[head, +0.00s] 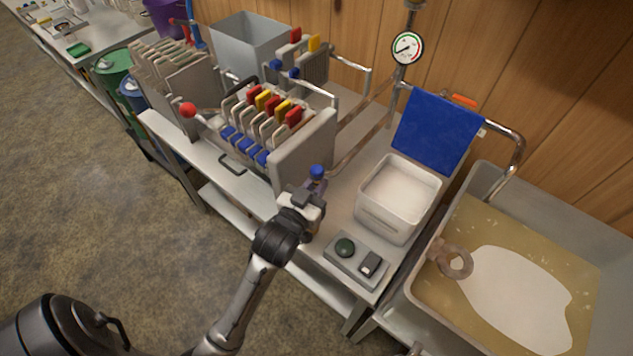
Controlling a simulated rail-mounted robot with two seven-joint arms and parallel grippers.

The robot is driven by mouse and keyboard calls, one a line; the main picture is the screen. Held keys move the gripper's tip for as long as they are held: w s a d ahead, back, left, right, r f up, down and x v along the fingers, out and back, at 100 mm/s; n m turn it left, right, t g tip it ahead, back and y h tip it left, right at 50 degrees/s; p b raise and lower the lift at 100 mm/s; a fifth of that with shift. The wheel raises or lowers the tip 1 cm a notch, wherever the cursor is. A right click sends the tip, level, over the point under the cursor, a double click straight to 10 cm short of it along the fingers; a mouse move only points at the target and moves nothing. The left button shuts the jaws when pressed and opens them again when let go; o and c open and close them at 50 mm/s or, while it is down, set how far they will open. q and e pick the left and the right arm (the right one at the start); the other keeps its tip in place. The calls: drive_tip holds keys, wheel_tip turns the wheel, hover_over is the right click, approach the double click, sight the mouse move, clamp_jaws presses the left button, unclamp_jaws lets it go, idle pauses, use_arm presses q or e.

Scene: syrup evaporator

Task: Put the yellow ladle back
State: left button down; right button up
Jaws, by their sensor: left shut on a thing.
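I cannot make out a yellow ladle in the head view. My left gripper (312,192) is over the front bench, at the near right corner of the plate press (305,152). It is shut on a small grey piece with a blue knob (317,172) on top. The gripper hides most of that piece, so I cannot tell whether it is fixed to the press. My right gripper is not in view.
A white tub (397,200) and a control box (356,259) stand on the bench to the right. A blue cloth (437,132) hangs behind. A pan of amber liquid (448,218) is far right. A grey bin (247,45) and green drum (113,68) stand farther back.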

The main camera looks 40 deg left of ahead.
use_arm(q)
drive_tip(key=shift+f, duration=0.4)
drive_tip(key=shift+f, duration=0.3)
drive_tip(key=c, duration=1)
unclamp_jaws()
drive_tip(key=shift+o, duration=0.3)
drive_tip(key=o, duration=0.6)
drive_tip(key=shift+c, duration=0.2)
